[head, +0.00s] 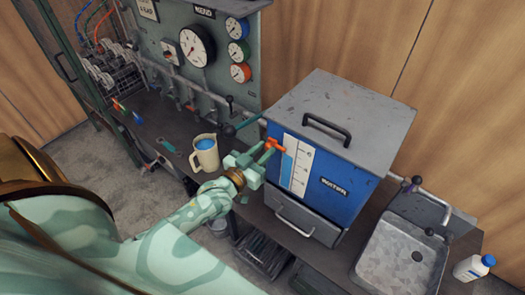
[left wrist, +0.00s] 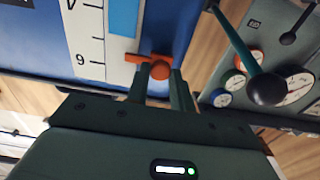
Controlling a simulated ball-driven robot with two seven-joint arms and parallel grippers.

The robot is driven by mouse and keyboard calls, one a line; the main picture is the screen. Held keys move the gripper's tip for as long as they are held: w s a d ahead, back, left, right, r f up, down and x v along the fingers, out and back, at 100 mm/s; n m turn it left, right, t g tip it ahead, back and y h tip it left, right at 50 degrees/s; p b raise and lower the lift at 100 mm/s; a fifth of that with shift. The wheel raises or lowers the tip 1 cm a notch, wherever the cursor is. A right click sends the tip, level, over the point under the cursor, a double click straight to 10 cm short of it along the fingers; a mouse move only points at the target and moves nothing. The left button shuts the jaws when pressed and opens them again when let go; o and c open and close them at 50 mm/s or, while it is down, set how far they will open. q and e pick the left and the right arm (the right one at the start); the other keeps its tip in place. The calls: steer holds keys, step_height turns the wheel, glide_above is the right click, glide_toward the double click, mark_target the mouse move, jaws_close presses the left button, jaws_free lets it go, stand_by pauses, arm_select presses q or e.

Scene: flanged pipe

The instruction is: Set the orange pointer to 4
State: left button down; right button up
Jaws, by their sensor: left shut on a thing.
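The orange pointer (head: 271,148) is on the left part of the front of a blue tank (head: 347,189), beside a white numbered scale (head: 297,165). My left gripper (head: 253,163) is at the pointer. In the left wrist view the gripper (left wrist: 160,85) is shut on the round end of the orange pointer (left wrist: 150,59). That view is upside down; the pointer's bar is about level with a digit on the scale (left wrist: 84,30) that looks like 6. A digit that looks like 4 is at the picture's top edge. My right gripper is not in view.
A beige jug (head: 205,156) with blue contents stands left of my gripper. A gauge panel (head: 200,60) with a dark-knobbed lever (head: 230,130) is behind. A metal sink (head: 400,257) and a white bottle (head: 472,268) are at the right.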

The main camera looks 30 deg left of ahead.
arm_select(q)
step_height(320, 180, down, 5)
steer(key=b, duration=0.3)
steer(key=shift+r, duration=0.1)
steer(key=c, duration=1.2)
jaws_free()
steer(key=shift+c, duration=0.2)
steer(key=shift+s, duration=0.1)
steer(key=s+a, duration=0.1)
steer(key=s, duration=1.5)
steer(key=shift+a, duration=0.15)
